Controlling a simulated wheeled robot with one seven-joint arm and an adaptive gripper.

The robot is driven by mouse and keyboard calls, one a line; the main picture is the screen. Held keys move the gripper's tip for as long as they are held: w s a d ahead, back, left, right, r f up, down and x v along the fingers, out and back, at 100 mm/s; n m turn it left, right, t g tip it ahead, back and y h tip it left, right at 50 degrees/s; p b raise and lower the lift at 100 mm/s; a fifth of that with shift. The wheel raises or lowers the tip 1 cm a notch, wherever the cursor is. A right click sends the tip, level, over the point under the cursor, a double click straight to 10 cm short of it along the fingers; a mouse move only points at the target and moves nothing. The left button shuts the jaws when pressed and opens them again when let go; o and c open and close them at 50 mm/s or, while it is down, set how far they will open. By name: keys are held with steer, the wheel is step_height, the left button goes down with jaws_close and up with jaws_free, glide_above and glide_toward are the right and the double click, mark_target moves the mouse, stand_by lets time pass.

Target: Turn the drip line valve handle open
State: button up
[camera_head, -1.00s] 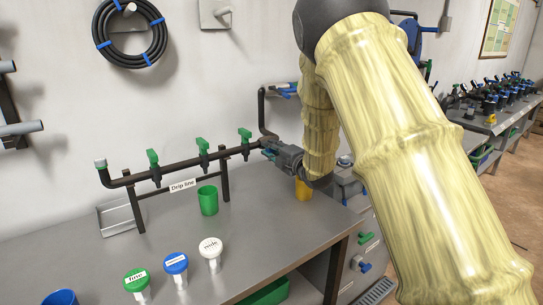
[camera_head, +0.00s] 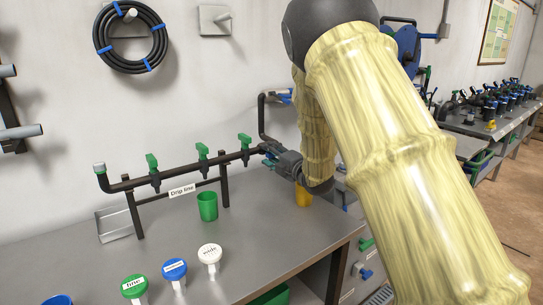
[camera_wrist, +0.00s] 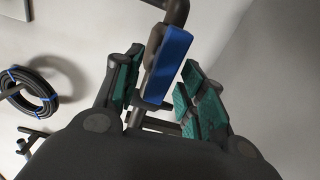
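The drip line is a dark pipe (camera_head: 130,186) on a stand with a "Drip line" label (camera_head: 182,190) and green-handled valves (camera_head: 203,151). My gripper (camera_head: 268,156) is at the pipe's right end in the head view. In the wrist view, a blue valve handle (camera_wrist: 167,62) on a dark fitting lies between the teal-padded fingers of my gripper (camera_wrist: 165,95). The fingers stand apart on either side of the handle, with a gap at least on the right. Contact on the left is unclear. In the head view my gripper hides most of this handle.
A green cup (camera_head: 208,206) and a yellow cup (camera_head: 303,194) stand on the grey bench (camera_head: 240,255). Another pipe (camera_head: 262,115) rises behind my gripper. A black hose coil (camera_head: 131,37) hangs on the wall.

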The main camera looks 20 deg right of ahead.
steer(key=shift+s, duration=0.1)
steer(key=v, duration=1.2)
steer(key=shift+r, duration=0.1)
